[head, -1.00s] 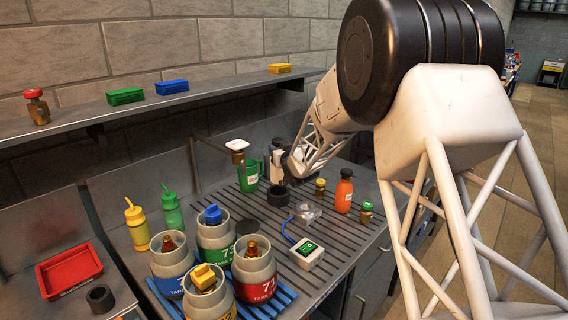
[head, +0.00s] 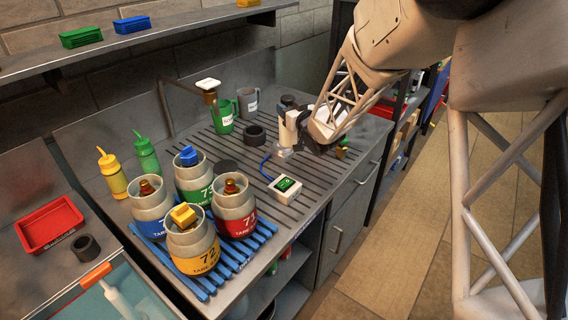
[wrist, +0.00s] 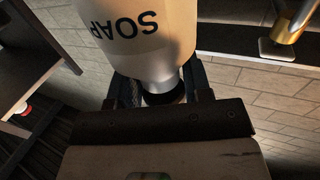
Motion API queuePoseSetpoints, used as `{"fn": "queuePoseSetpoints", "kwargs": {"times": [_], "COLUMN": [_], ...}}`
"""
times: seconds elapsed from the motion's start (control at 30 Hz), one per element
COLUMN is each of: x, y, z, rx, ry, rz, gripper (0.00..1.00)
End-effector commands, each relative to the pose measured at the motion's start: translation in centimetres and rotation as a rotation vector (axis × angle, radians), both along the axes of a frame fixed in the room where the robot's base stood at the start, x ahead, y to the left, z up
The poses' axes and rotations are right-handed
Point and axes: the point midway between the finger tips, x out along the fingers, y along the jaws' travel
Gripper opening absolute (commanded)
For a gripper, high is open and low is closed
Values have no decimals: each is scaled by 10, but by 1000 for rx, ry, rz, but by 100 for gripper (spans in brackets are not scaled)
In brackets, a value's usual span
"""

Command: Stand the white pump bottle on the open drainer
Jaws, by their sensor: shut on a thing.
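The white pump bottle (head: 288,131) is held in my gripper (head: 303,124) and looks roughly upright in the head view. In the wrist view the bottle (wrist: 140,35) shows the word SOAP upside down, and my gripper (wrist: 160,92) is shut around its narrow dark neck. The drainer (head: 238,160) is the dark slatted worktop. The bottle's lower end shows just above or in front of a small clear piece (head: 283,152) on it; I cannot tell whether they touch.
Several numbered kegs (head: 196,246) stand on a blue rack at the front.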

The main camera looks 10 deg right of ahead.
Motion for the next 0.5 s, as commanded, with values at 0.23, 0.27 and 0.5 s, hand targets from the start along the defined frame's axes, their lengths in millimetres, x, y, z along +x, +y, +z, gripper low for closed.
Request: {"fn": "queuePoseSetpoints", "kwargs": {"times": [0.23, 0.27, 0.5], "x": [-64, -72, -135], "y": [-27, -29, -46], "z": [-6, -6, -16], "rx": [-1, -1, 4], "ry": [0, 0, 3], "rz": [9, 10, 24], "gripper": [0, 0, 0]}}
